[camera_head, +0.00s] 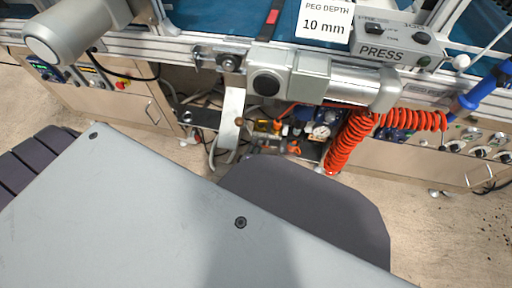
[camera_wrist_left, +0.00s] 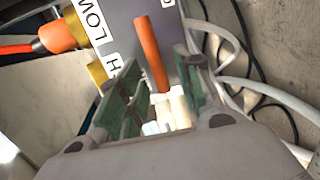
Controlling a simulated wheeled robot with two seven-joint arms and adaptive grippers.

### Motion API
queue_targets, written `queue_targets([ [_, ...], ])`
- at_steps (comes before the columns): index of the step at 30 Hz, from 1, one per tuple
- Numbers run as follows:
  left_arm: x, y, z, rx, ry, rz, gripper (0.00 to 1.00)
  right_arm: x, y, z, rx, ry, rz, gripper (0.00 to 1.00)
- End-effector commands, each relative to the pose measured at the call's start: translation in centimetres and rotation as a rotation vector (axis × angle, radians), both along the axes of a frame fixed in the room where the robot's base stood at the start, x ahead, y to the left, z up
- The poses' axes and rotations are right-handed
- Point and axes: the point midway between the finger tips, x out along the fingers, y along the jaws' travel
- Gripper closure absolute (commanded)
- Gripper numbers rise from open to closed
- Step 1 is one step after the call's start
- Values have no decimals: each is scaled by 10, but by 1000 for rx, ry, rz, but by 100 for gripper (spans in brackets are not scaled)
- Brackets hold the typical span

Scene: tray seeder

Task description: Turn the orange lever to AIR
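In the left wrist view the orange lever (camera_wrist_left: 150,52) is a slim bar on a blue-grey box (camera_wrist_left: 118,20). The box has white labels; "LOW" and an "H" are readable, and one at the top edge is cut off. My left gripper (camera_wrist_left: 157,60) is open, with one green-padded finger on each side of the lever. Gaps show between the lever and the pads, so I see no firm grip. In the head view the valve area (camera_head: 265,127) lies small and cluttered under the machine; I cannot make out the lever or gripper clearly there. My right gripper is not in view.
A coiled red hose (camera_head: 350,140) hangs right of the valve area, near a round gauge (camera_head: 321,131). A grey motor (camera_head: 300,78) overhangs it. A pale bracket (camera_head: 231,118) stands to its left. White hoses (camera_wrist_left: 265,92) run close right of the gripper in the wrist view.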

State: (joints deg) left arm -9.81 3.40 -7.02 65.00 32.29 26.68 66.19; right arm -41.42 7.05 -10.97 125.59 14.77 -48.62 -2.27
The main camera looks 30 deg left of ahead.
Motion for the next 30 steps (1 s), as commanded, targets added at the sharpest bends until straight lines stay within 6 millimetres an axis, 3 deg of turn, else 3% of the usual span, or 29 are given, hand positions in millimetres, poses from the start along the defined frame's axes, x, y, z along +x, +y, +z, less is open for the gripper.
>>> queue_targets([
  [8, -14, -2, 2, -1, 1, 0, 65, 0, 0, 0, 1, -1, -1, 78],
  [30, -79, -10, 15, 0, 2, 0, 65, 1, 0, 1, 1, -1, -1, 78],
])
